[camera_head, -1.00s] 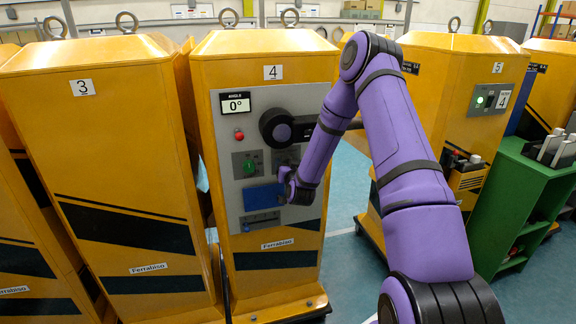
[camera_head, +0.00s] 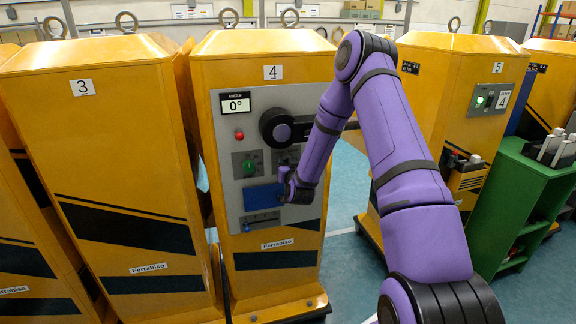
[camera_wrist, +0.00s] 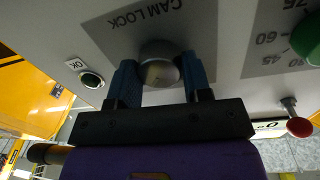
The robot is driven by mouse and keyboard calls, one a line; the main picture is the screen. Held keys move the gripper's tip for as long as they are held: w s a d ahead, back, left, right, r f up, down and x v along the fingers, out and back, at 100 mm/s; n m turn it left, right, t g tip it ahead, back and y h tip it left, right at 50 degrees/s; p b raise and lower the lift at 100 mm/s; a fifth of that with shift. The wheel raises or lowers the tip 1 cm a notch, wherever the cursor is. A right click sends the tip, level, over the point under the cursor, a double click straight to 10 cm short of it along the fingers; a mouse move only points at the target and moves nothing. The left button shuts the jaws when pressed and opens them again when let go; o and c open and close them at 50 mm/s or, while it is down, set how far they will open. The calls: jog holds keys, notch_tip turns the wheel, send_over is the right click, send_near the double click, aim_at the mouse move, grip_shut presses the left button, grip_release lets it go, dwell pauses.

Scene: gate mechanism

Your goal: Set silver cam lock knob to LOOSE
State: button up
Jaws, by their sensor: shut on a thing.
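The silver cam lock knob (camera_wrist: 160,66) is a round, shiny knob on a grey plate (camera_wrist: 105,32) lettered CAM LOCK in the wrist view. My gripper (camera_wrist: 158,82) has its two blue fingers closed on either side of the knob. Which setting the knob points to does not show. In the head view my gripper (camera_head: 284,180) is at the control panel of gate 4, and my arm hides the knob.
In the head view, the grey panel (camera_head: 228,200) has an angle display (camera_head: 236,103) reading 0°, a red knob (camera_head: 239,135), a green knob (camera_head: 249,167) and a blue plate (camera_head: 261,197). A small OK button (camera_wrist: 92,80) shows beside the cam lock plate.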

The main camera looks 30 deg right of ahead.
jog(key=shift+n+t+y, duration=0.25)
jog(key=shift+n, duration=4.25)
jog(key=shift+n+t+y, duration=0.25)
jog(key=shift+n, duration=4.25)
jog(key=o, duration=0.9)
jog(key=v, duration=1.1)
jog(key=shift+d, duration=0.1)
